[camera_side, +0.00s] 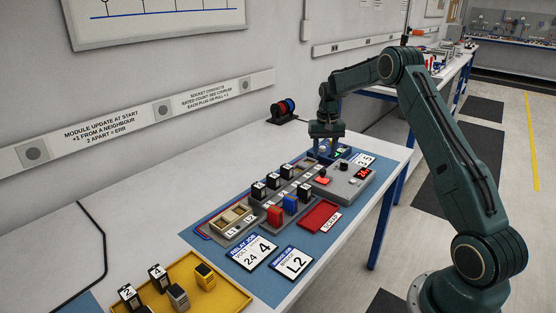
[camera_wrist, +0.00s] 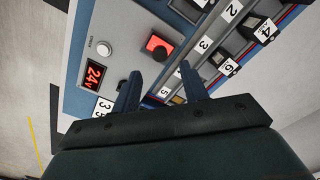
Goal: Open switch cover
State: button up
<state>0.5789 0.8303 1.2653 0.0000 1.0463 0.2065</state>
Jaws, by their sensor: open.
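My gripper (camera_side: 325,146) hangs pointing down over the far end of the grey control panel (camera_side: 355,178). Its two blue fingers are apart and empty in the wrist view (camera_wrist: 160,82). I cannot make out a separate switch cover; the spot under the gripper is partly hidden.
A grey numbered socket rack (camera_side: 240,236) holds several black, red and blue modules. A red tray (camera_side: 334,208) lies beside it. A yellow tray (camera_side: 236,290) with modules stands at front left. Job cards (camera_side: 291,261) lie on the blue mat. A cable reel (camera_side: 283,110) stands by the wall.

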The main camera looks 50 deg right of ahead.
aim_at(323, 170)
jog(key=shift+f, duration=3.1)
grip_shut()
